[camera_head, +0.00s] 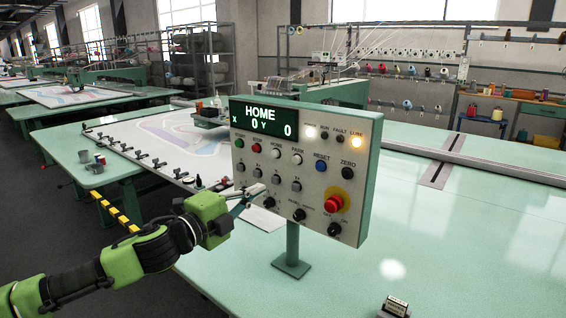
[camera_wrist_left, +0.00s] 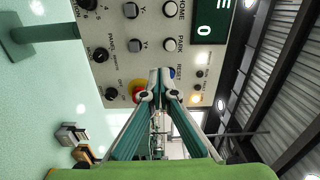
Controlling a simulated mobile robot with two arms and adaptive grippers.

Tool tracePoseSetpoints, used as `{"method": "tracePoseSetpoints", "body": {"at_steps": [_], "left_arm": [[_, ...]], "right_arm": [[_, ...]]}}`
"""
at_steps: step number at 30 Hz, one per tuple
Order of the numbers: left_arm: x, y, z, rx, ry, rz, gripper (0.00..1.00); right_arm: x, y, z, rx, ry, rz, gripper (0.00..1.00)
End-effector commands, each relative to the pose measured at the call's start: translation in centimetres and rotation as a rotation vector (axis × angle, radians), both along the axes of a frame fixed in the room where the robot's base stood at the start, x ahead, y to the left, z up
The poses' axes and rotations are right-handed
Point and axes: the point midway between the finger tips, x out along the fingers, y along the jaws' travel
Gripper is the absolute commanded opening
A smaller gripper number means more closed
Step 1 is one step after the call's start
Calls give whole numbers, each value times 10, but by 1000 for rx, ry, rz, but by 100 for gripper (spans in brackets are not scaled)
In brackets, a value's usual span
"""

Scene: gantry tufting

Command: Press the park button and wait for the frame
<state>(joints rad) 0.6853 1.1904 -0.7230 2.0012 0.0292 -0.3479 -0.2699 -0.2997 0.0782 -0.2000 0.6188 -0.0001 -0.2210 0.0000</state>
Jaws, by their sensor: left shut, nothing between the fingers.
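The control panel (camera_head: 300,172) stands upright on a green post above the pale green table. Its display (camera_head: 264,119) reads HOME, X 0, Y 0. The white park button (camera_head: 297,159) is in the upper button row, right of the white home button (camera_head: 276,154); the park button also shows in the left wrist view (camera_wrist_left: 170,45). My left gripper (camera_head: 261,190) is shut and empty, at the panel's lower left, below the park button. In the left wrist view its closed fingertips (camera_wrist_left: 160,72) overlap the panel; contact cannot be told. My right gripper is not in view.
A red emergency stop (camera_head: 334,204) sits at the panel's lower right, with a blue reset button (camera_head: 321,166) above. The frame with patterned white cloth (camera_head: 185,142) lies behind the panel. A small dark block (camera_head: 396,306) is at the front edge. The table's right side (camera_head: 470,230) is clear.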

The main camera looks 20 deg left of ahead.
Motion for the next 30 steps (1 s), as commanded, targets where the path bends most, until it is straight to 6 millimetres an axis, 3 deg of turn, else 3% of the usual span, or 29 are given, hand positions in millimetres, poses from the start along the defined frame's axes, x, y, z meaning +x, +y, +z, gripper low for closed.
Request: {"method": "tracePoseSetpoints", "body": {"at_steps": [5, 17, 23, 30], "left_arm": [[-4, 4, 18, 40, -34, -13, 0], [-1, 4, 19, 39, -34, -12, 0], [19, -4, 24, 36, -35, -12, 0], [63, -20, 25, 36, -35, -12, 0]], "right_arm": [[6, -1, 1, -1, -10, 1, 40], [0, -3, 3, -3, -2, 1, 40], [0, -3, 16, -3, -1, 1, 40], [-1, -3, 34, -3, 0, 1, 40]]}}
